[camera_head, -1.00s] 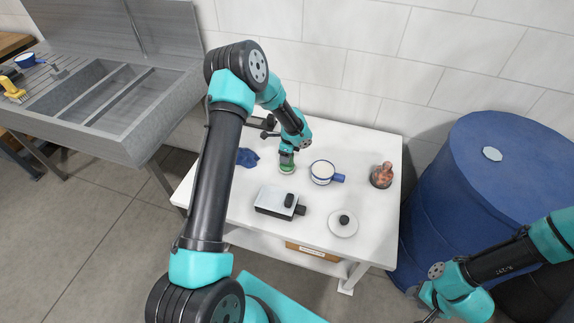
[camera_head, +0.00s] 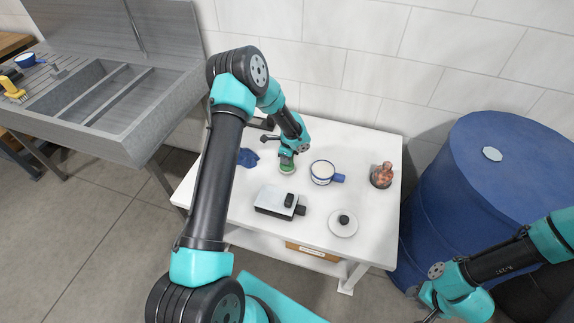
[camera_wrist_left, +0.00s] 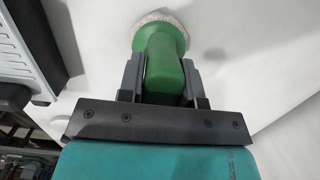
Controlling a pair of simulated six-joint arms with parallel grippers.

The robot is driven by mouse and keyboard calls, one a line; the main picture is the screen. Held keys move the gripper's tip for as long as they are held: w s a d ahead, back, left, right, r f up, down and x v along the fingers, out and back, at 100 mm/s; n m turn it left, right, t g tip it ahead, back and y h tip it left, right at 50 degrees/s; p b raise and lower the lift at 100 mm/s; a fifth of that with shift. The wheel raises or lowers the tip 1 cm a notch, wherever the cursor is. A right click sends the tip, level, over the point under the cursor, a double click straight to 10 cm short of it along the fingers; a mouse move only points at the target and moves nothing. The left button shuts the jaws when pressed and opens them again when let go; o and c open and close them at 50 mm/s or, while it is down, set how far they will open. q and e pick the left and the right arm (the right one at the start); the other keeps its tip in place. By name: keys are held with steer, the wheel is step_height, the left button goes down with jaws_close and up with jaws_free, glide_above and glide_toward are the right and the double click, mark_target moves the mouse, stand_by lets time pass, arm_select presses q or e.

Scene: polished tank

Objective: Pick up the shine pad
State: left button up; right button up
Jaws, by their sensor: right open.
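The shine pad (camera_head: 287,169) has a green handle and a pale round fluffy base. It is at the white table, left of the blue-and-white mug. My left gripper (camera_head: 287,158) comes down on it from above, with its fingers on both sides of the handle. In the left wrist view the green handle (camera_wrist_left: 165,65) sits snug between the dark fingers, its pale base showing beyond. I cannot tell whether the base touches the table. My right gripper (camera_head: 432,312) is open, low at the right, partly cut off by the frame edge.
On the white table (camera_head: 225,213) are a blue cloth (camera_head: 248,157), a mug (camera_head: 322,172), a grey-and-black box-shaped item (camera_head: 277,202), a white lid (camera_head: 343,223) and a copper-coloured item (camera_head: 382,175). A blue barrel (camera_head: 480,190) stands right; a metal sink (camera_head: 110,90) stands left.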

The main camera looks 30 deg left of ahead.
arm_select(q)
jaws_close()
steer(key=shift+r, duration=0.15)
step_height(320, 180, up, 10)
steer(key=shift+f, duration=0.1)
stand_by(0.6)
